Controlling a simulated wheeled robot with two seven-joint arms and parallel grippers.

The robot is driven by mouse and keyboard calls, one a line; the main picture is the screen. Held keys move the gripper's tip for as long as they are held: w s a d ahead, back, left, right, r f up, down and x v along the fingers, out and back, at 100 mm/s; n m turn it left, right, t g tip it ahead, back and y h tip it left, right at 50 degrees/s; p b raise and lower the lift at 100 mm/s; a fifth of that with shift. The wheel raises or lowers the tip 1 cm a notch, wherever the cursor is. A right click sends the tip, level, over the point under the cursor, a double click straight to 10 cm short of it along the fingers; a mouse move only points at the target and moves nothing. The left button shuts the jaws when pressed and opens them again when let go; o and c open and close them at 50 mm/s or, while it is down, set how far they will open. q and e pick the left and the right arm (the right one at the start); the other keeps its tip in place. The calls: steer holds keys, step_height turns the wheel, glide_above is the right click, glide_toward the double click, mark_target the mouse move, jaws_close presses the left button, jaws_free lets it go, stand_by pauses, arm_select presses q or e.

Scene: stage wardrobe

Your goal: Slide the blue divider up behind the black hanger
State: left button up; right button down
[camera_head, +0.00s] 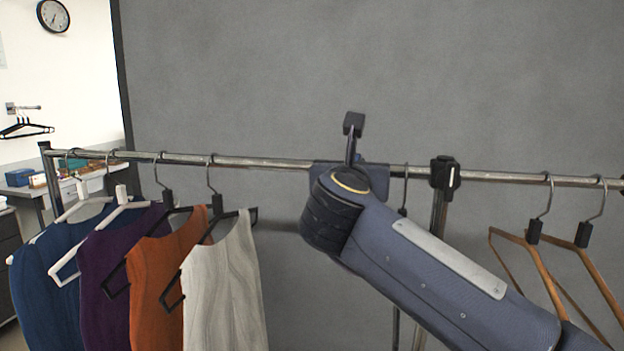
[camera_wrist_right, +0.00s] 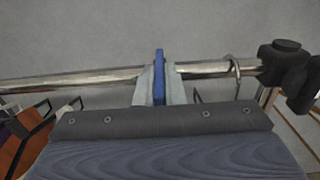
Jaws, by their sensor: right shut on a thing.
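The blue divider (camera_wrist_right: 159,78) stands upright on the metal rail in the right wrist view, between the two pale fingers of my right gripper (camera_wrist_right: 159,85), which is shut on it. In the head view my right arm hides the divider, and the gripper end (camera_head: 352,140) is at the rail's middle. Black hangers (camera_head: 214,207) carry the orange and white garments left of my gripper, with a stretch of bare rail between. Another hook with a black block (camera_head: 403,212) hangs just right of my gripper; my arm hides its lower part. My left gripper is out of view.
The rail (camera_head: 270,163) runs across the view. A black clamp (camera_head: 445,173) joins it to a post right of my gripper. White hangers (camera_head: 122,196) with blue and purple garments hang at far left; wooden hangers (camera_head: 536,238) hang at right.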

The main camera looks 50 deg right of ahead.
steer(key=shift+s+d, duration=0.45)
steer(key=shift+s, duration=0.45)
steer(key=shift+s+d, duration=0.45)
steer(key=shift+s, duration=0.4)
steer(key=c, duration=1.5)
jaws_free()
steer(key=b+v, duration=0.2)
steer(key=v, duration=0.6)
steer(key=shift+d, duration=0.1)
